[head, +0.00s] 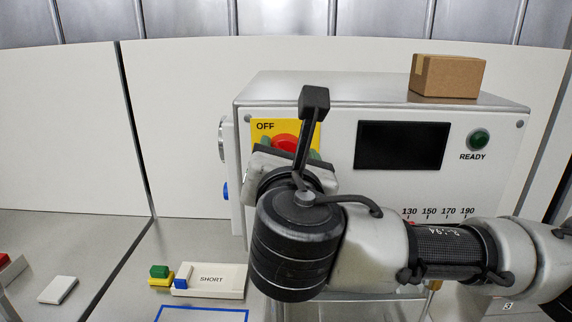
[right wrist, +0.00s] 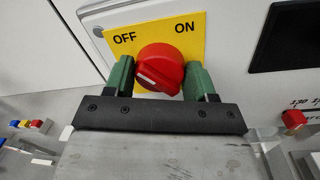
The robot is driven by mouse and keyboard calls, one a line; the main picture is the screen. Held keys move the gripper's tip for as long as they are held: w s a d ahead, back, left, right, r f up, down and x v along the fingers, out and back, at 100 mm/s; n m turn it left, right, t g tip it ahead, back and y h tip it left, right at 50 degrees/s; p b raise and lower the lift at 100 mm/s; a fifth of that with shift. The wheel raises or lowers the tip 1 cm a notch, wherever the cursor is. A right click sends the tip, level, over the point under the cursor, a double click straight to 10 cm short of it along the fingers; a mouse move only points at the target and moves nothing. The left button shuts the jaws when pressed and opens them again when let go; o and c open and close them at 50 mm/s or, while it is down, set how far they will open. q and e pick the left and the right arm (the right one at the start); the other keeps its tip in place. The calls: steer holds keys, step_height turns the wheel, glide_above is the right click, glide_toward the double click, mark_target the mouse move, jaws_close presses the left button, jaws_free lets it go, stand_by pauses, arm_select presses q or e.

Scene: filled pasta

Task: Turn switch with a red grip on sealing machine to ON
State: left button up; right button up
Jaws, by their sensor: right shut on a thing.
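The sealing machine (head: 344,95) is a white box with a metal top. On its front left is a yellow plate with the red-gripped switch (head: 285,141), marked OFF at upper left and ON at upper right. In the right wrist view the switch's red knob (right wrist: 161,68) has a white mark at its lower left; the exact setting is hard to tell. My right gripper (right wrist: 160,82) is shut on the knob, one green finger on each side. In the head view my gripper and wrist camera hide much of the knob and the ON label. My left gripper is not in view.
A cardboard box (head: 447,77) sits on the machine's top. The front has a dark screen (head: 401,145) and a green READY lamp (head: 478,140). A block labelled SHORT (head: 211,280) and small coloured blocks lie on the table at lower left.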

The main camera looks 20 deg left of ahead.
steer(key=m+b, duration=0.1)
steer(key=b, duration=0.1)
steer(key=m+b, duration=0.1)
steer(key=m, duration=0.1)
steer(key=m+b, duration=0.2)
steer(key=shift+f+b, duration=0.3)
steer(key=shift+f, duration=0.05)
steer(key=m+b, duration=0.2)
steer(key=m, duration=0.1)
steer(key=shift+t, duration=0.3)
steer(key=m+b, duration=0.3)
steer(key=m, duration=0.1)
steer(key=shift+m+h, duration=0.4)
steer(key=m+b, duration=0.2)
steer(key=m, duration=0.2)
steer(key=shift+m+b, duration=0.3)
steer(key=shift+m, duration=0.1)
steer(key=o, duration=0.9)
steer(key=shift+r, duration=0.1)
steer(key=shift+s, duration=0.1)
